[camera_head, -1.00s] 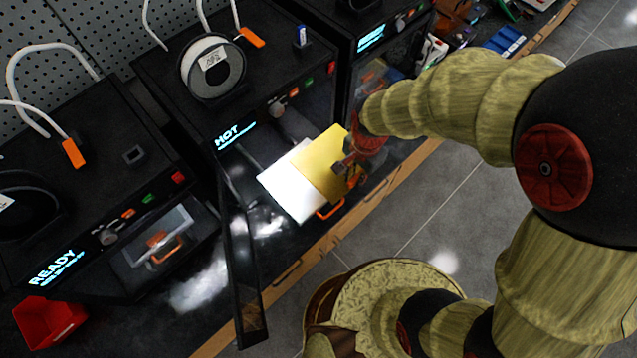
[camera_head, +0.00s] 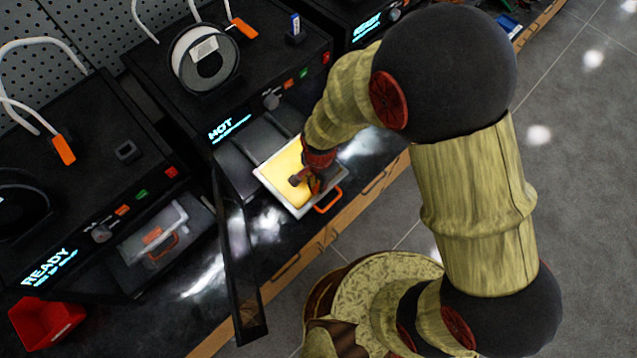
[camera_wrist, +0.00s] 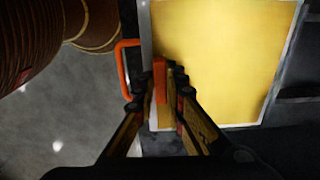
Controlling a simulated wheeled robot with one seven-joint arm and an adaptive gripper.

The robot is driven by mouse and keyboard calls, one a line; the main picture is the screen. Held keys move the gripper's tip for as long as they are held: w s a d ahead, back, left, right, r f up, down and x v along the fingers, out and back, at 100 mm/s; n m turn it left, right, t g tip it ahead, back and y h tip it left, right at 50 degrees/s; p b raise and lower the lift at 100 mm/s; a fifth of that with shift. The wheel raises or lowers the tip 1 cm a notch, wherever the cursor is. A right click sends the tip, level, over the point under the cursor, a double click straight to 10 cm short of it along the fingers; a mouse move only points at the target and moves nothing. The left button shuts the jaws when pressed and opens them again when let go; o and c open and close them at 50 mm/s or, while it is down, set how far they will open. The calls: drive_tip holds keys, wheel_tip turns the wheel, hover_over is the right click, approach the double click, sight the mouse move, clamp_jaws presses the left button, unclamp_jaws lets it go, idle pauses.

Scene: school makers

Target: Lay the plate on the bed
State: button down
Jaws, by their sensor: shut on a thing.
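The yellow plate (camera_head: 285,166) is over the pale bed (camera_head: 298,209), its outline nearly matching the bed's, with a thin pale border showing around it. In the wrist view the plate (camera_wrist: 215,60) fills the upper middle, with the bed's pale rim (camera_wrist: 146,30) along its left side. My gripper (camera_head: 310,181) is at the plate's front right part and is shut on the plate; its fingers (camera_wrist: 161,85) close at the near edge, beside a small orange piece. I cannot tell whether the plate touches the bed. The fingers hide part of that edge.
The bed's orange handle (camera_head: 328,200) sticks out at the front. The printer marked HOT (camera_head: 235,90) has its dark door (camera_head: 240,270) swung open on the left. The READY printer (camera_head: 90,200) and a red bin (camera_head: 46,322) stand further left.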

drive_tip(key=shift+f, duration=0.15)
drive_tip(key=c, duration=1.9)
unclamp_jaws()
drive_tip(key=shift+o, duration=0.3)
drive_tip(key=w+d+r+n+t+p, duration=0.1)
drive_tip(key=d+r, duration=0.2)
drive_tip(key=r, duration=0.8)
drive_tip(key=w+d+r+n, duration=0.1)
drive_tip(key=d+r, duration=0.2)
drive_tip(key=r, duration=0.7)
drive_tip(key=s+d+r+n+t, duration=0.2)
drive_tip(key=s+d+r+n, duration=0.1)
drive_tip(key=d+r, duration=0.5)
drive_tip(key=s+d+r+n+t, duration=0.2)
drive_tip(key=s+d+r+n, duration=0.1)
drive_tip(key=s+d+r, duration=0.3)
wheel_tip(320, 180, up, 3)
drive_tip(key=d, duration=0.2)
drive_tip(key=shift+s+d, duration=0.3)
drive_tip(key=shift+d, duration=0.1)
